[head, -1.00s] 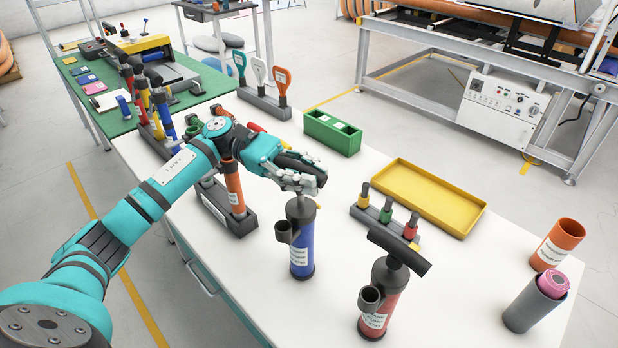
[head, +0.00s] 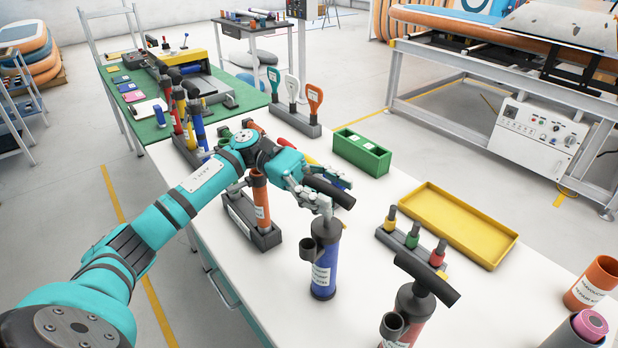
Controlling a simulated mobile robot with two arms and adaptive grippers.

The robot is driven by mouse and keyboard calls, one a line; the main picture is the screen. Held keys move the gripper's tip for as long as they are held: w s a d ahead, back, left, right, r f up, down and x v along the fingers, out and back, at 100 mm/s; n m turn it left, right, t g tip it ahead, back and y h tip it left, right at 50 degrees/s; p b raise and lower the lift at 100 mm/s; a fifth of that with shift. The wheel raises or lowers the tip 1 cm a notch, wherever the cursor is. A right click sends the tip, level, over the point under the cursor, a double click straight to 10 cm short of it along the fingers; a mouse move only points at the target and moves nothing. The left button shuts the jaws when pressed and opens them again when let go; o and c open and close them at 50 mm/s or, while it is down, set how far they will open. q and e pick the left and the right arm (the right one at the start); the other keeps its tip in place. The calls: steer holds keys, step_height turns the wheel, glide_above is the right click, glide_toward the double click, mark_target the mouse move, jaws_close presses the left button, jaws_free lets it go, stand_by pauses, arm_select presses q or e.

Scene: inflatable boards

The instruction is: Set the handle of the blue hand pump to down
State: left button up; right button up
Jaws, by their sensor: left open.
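The blue hand pump (head: 323,272) stands upright on the white table, with a dark top and a side cup. Its black bar handle (head: 332,192) sits a little above the body, with a short piece of rod visible below it. My left gripper (head: 323,192) is open at this handle, its fingers spread around the bar near the rod. Whether the fingers touch the bar I cannot tell. My right gripper is not in view.
A red pump (head: 409,306) with a black handle (head: 427,278) stands at front right. A stand with an orange pump (head: 261,197) is close to my left arm. A yellow tray (head: 458,224), a green box (head: 361,153) and a small rack (head: 411,247) lie behind.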

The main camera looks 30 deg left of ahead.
arm_select(q)
steer(key=a, duration=0.3)
steer(key=w+a, duration=0.1)
steer(key=a, duration=0.6)
steer(key=shift+w+a, duration=0.15)
steer(key=shift+w, duration=0.05)
steer(key=s+d+r+n+t+y+p, duration=0.1)
steer(key=s+r+t+y+p, duration=0.15)
steer(key=r+y, duration=0.5)
steer(key=s+d+r+n+t+y+p, duration=0.1)
steer(key=s+d+r+y+p, duration=0.1)
steer(key=r+y+p, duration=0.5)
steer(key=shift+h, duration=0.75)
steer(key=x, duration=1)
steer(key=w+x, duration=0.1)
steer(key=x, duration=0.3)
steer(key=shift+w+d+f, duration=0.15)
steer(key=shift+d+f, duration=0.05)
steer(key=shift+d, duration=0.15)
steer(key=c, duration=0.9)
jaws_close()
